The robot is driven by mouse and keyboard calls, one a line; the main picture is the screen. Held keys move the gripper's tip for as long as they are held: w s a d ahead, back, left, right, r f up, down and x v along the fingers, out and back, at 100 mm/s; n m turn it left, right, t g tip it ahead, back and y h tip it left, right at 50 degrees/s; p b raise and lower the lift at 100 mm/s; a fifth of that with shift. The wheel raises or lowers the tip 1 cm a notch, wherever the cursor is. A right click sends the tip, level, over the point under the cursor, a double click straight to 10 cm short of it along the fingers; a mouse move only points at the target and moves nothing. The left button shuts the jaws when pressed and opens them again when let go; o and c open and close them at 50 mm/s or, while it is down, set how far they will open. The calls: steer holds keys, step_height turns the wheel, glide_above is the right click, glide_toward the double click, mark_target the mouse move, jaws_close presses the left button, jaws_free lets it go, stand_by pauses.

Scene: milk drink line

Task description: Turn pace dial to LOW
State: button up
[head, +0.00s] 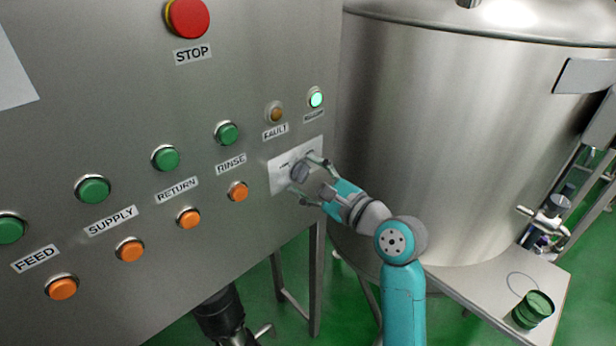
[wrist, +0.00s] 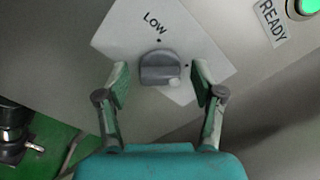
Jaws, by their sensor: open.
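The pace dial is a grey knob (wrist: 160,67) on a white plate (wrist: 196,42) in the wrist view. The word LOW and a dark dot are above the knob, and another dot is to its right. A pale spot shows at the knob's lower right. In the head view the dial (head: 299,172) is at the right end of the grey panel. My gripper (head: 311,181) is open in front of it. In the wrist view the fingers of my gripper (wrist: 161,78) are on either side of the knob, with visible gaps.
The panel holds green buttons (head: 165,158), orange buttons (head: 189,218) and a red STOP button (head: 188,18). The amber FAULT lamp (head: 276,112) and the lit READY lamp (head: 316,98) are just above the dial. A large steel tank (head: 450,130) stands to the right.

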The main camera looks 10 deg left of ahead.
steer(key=c, duration=1.1)
steer(key=shift+c, duration=0.2)
steer(key=shift+n, duration=0.4)
steer(key=n, duration=0.3)
steer(key=shift+f+n, duration=0.15)
steer(key=shift+n, duration=0.25)
steer(key=n, duration=0.4)
steer(key=shift+s+f, duration=0.1)
steer(key=n, duration=0.5)
steer(key=shift+f, duration=0.15)
steer(key=n, duration=0.4)
steer(key=shift+f, duration=0.1)
steer(key=shift+n, duration=0.3)
